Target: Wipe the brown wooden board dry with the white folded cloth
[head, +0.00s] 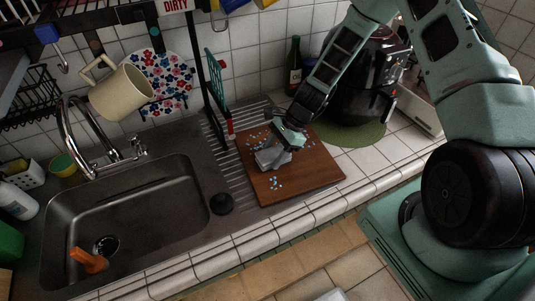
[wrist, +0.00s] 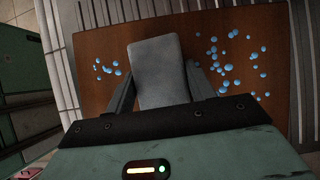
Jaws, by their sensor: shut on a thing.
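The brown wooden board (head: 314,173) lies on the counter, partly over the ribbed drainboard right of the sink. Light blue water drops dot it: a cluster near its front edge (head: 277,183) and more near its back left. In the wrist view the board (wrist: 97,47) shows a small group of drops on the left and a larger group on the right. The folded cloth (head: 272,158), white to grey, is between the fingers of my gripper (head: 288,137). The wrist view shows the cloth (wrist: 158,62) gripped over the board; I cannot tell whether it touches the wood.
The steel sink (head: 140,215) is left of the board, with an orange object (head: 88,260) in it. A black round stopper (head: 221,203) sits between them. A black appliance (head: 365,90) on a green mat (head: 350,134) and a dark bottle (head: 294,65) stand behind the board.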

